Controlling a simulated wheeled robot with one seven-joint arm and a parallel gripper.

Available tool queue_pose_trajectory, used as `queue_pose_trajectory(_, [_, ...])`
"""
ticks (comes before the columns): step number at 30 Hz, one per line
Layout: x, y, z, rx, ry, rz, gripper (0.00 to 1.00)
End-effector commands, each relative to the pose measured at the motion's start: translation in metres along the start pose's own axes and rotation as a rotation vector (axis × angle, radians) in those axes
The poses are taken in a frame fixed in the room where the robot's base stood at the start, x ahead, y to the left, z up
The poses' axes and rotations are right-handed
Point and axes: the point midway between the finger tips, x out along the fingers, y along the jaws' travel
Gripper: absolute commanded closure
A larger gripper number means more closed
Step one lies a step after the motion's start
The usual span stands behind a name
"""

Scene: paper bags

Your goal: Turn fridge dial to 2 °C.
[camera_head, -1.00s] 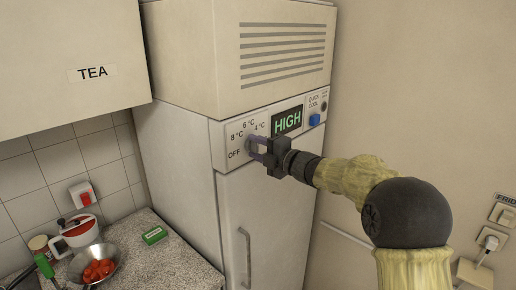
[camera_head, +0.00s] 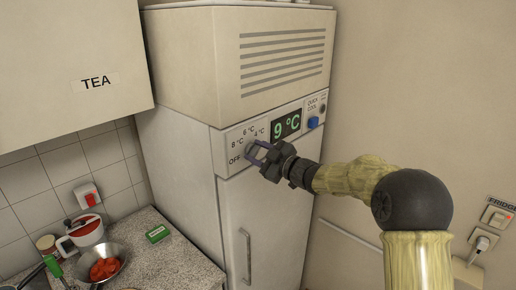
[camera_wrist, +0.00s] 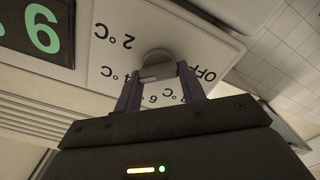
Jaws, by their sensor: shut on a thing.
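The fridge dial (camera_wrist: 157,60) is a round grey knob on the white control panel (camera_head: 233,140) of the tall fridge (camera_head: 190,185). My gripper (camera_head: 257,151) is shut on the dial, its purple fingers on either side of it; the fingers also show in the wrist view (camera_wrist: 160,82). The wrist view, upside down, also shows the 2 °C mark (camera_wrist: 113,36). The display (camera_head: 287,124) reads 9 °C in green. I cannot tell where the dial points.
A blue quick cool button (camera_head: 313,122) is right of the display. The fridge door handle (camera_head: 245,255) is below. Wall switches (camera_head: 497,217) are at right.

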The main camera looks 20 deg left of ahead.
Motion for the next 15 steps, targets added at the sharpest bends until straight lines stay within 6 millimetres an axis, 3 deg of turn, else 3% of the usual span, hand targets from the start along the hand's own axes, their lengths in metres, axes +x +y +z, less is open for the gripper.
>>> queue_pose_trajectory(15, [-0.0023,-0.0016,0.0075,0.498,-0.020,-0.004,0.83])
